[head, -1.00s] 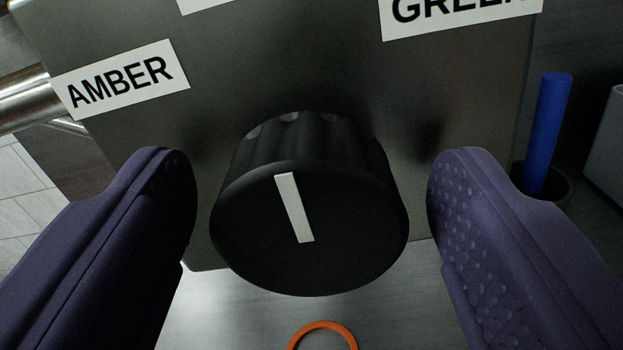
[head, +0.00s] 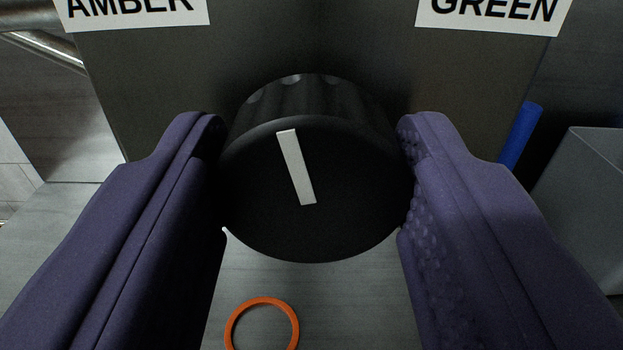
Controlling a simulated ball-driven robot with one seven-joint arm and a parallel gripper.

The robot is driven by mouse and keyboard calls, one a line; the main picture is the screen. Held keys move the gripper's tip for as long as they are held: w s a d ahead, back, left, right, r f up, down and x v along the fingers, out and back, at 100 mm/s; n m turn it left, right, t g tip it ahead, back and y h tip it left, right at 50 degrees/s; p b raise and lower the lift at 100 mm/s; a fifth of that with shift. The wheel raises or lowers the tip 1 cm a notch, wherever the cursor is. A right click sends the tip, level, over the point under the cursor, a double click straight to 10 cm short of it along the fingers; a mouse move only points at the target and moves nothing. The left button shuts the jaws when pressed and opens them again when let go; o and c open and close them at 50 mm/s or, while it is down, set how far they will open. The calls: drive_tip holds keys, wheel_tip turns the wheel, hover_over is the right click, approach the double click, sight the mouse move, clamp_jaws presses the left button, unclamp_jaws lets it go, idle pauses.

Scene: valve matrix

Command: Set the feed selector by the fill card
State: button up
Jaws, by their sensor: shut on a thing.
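The feed selector is a round black knob (head: 350,205) with a white pointer bar on its face. The bar leans slightly left of straight up in the picture. My gripper (head: 312,185) is shut on the knob, one purple finger against each side. Behind it is a dark metal panel (head: 310,35) with an AMBER label (head: 140,12) at upper left and a GREEN label (head: 495,15) at upper right. Both labels are cut by the top edge. The fill card is not in view.
An orange ring (head: 232,325) lies on the grey surface (head: 340,310) below the knob. A blue rod (head: 521,135) stands at the right, partly hidden by my finger. A grey box (head: 590,190) is at the right edge.

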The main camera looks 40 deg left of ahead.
drive_tip(key=n+b, duration=0.3)
drive_tip(key=n, duration=0.2)
drive_tip(key=shift+n+b, duration=0.8)
drive_tip(key=shift+n, duration=0.2)
drive_tip(key=shift+r, duration=0.1)
drive_tip(key=o, duration=1)
drive_tip(key=shift+a, duration=0.1)
drive_tip(key=shift+o, duration=0.2)
drive_tip(key=p+v, duration=0.1)
drive_tip(key=v, duration=0.7)
